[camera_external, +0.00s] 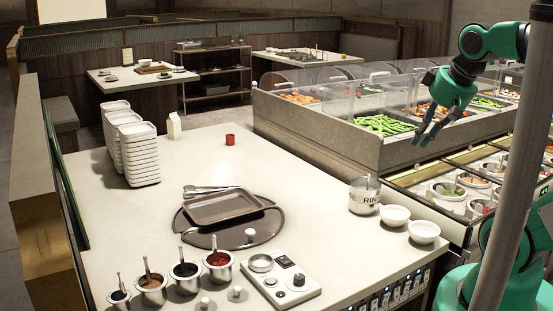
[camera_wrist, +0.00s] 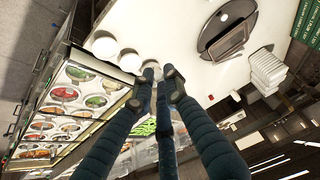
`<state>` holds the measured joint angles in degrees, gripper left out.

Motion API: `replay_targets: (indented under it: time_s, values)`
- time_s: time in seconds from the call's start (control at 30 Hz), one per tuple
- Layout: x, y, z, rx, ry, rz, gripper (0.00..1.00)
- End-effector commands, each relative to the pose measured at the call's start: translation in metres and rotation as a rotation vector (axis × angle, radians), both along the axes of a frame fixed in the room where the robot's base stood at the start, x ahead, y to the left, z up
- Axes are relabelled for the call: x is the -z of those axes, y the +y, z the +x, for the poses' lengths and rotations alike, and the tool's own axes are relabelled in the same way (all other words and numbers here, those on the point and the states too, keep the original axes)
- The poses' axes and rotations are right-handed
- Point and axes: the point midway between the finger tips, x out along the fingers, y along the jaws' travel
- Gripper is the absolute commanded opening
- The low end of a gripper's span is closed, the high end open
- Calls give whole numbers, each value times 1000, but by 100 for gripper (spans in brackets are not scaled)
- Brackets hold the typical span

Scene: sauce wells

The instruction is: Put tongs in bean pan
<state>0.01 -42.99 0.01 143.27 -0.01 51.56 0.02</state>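The silver tongs (camera_external: 203,189) lie on the white counter (camera_external: 95,205), just behind a brown rectangular tray (camera_external: 222,207). The bean pan (camera_external: 384,125), full of green beans, sits in the glass-screened food bar at the right. A patch of green, probably the beans, shows between my fingers in the wrist view (camera_wrist: 145,128). My gripper (camera_external: 424,136) hangs in the air at the front edge of the food bar, to the right of the bean pan and far from the tongs. Its fingers are apart with nothing between them. In the wrist view my gripper (camera_wrist: 159,82) points toward the counter.
The tray rests on a dark round lid (camera_external: 192,232). Sauce pots (camera_external: 186,278) line the counter front. A jar (camera_external: 364,196) and white bowls (camera_external: 395,215) stand at its right. Stacked white dishes (camera_external: 137,155) stand at back left. Glass screens (camera_external: 340,95) top the bar.

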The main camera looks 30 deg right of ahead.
Motion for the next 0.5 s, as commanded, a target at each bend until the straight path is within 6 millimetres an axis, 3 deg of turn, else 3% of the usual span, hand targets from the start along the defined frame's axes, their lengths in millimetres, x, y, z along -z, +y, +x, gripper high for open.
replay_targets:
  time_s: [0.27,0.5]
  values:
    - [-5,1,6,11,2,9,13]
    - [-27,5,36,72,21,57,13]
